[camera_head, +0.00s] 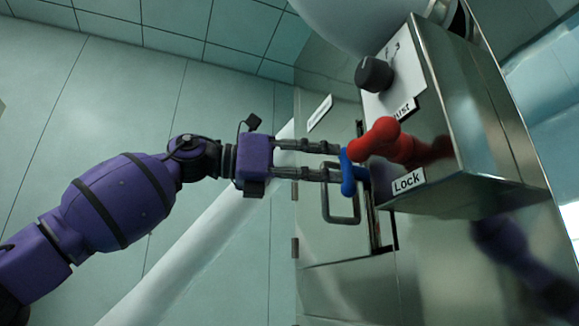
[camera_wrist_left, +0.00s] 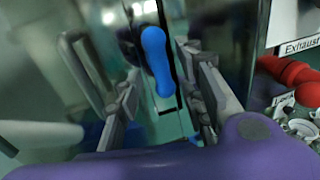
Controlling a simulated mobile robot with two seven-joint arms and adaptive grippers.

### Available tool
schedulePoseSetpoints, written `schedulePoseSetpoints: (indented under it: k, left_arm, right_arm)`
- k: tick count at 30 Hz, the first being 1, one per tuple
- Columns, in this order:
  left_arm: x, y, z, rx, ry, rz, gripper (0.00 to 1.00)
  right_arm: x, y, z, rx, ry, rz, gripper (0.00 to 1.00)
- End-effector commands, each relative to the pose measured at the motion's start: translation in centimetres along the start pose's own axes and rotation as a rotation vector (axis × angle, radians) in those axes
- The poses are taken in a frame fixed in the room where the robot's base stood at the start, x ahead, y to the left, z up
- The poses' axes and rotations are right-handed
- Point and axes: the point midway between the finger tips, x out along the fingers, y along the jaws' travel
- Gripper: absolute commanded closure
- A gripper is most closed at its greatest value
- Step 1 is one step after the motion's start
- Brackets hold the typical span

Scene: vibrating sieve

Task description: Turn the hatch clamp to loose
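The hatch clamp looks to be the blue handle (camera_head: 352,178) in front of the steel hatch (camera_head: 325,235). It stands roughly upright, its top close to the red handle in the head view. In the left wrist view the blue handle (camera_wrist_left: 157,62) shows between the two fingers. My left gripper (camera_head: 337,162) comes in from the left, fingers level and apart, with the tips at the blue handle. In the left wrist view, gaps show between the handle and the fingers of my left gripper (camera_wrist_left: 165,92); contact cannot be told. My right gripper is not seen.
A red handle (camera_head: 400,145) sits close right of the clamp, on a steel box (camera_head: 470,110) with a black knob (camera_head: 374,74) and a "Lock" label (camera_head: 408,182). A hatch pull handle (camera_head: 341,208) is just below my fingers. A white slanted pipe (camera_head: 205,245) runs behind my arm.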

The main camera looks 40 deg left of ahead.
Motion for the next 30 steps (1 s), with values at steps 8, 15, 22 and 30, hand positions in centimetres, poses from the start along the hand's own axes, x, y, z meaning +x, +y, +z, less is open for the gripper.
schedulePoseSetpoints:
  k: [8, 15, 22, 30]
  left_arm:
    - [-4.2, -0.1, 0.1, 0.001, -0.004, -0.003, 0.64]
    - [-6.5, 0.0, 0.0, 0.001, -0.002, -0.002, 0.64]
    - [-7.0, 0.0, -0.1, 0.000, 0.001, 0.000, 0.64]
    - [-7.0, 0.0, -0.1, 0.000, 0.002, 0.001, 0.64]
  right_arm:
    - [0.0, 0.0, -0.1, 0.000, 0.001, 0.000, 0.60]
    - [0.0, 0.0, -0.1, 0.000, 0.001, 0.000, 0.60]
    - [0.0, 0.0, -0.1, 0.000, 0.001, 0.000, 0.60]
    - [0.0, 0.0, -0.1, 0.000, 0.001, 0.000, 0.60]
